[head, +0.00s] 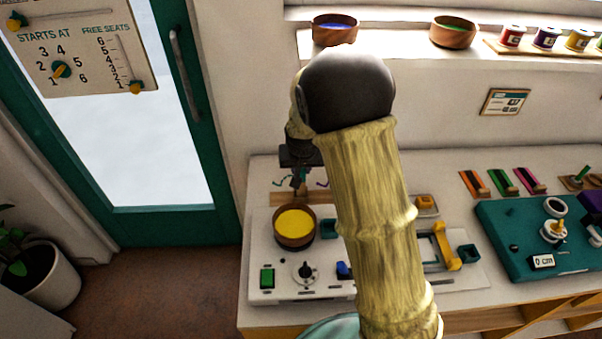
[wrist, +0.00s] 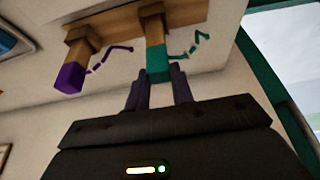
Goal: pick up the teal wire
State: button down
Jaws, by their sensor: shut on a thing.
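My gripper (head: 300,183) is low over the back left of the worktop in the head view. In the wrist view its two dark fingers (wrist: 158,84) are shut on a teal block-shaped end (wrist: 158,64) at a wooden peg. The wavy teal wire (wrist: 194,44) shows right beside this block; whether they are joined is unclear. In the head view a small teal squiggle (head: 282,182) shows left of my gripper. A purple block (wrist: 69,78) and purple wavy line (wrist: 110,58) are at the neighbouring peg, apart from my fingers.
The wooden rack (wrist: 113,27) carries both pegs. A bowl of yellow beads (head: 294,225) stands in front of my gripper on a white board (head: 330,290). A teal board (head: 515,235) lies to the right. My arm hides the middle of the worktop.

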notch_tip(320, 180, up, 9)
dwell(0.3)
dwell(0.5)
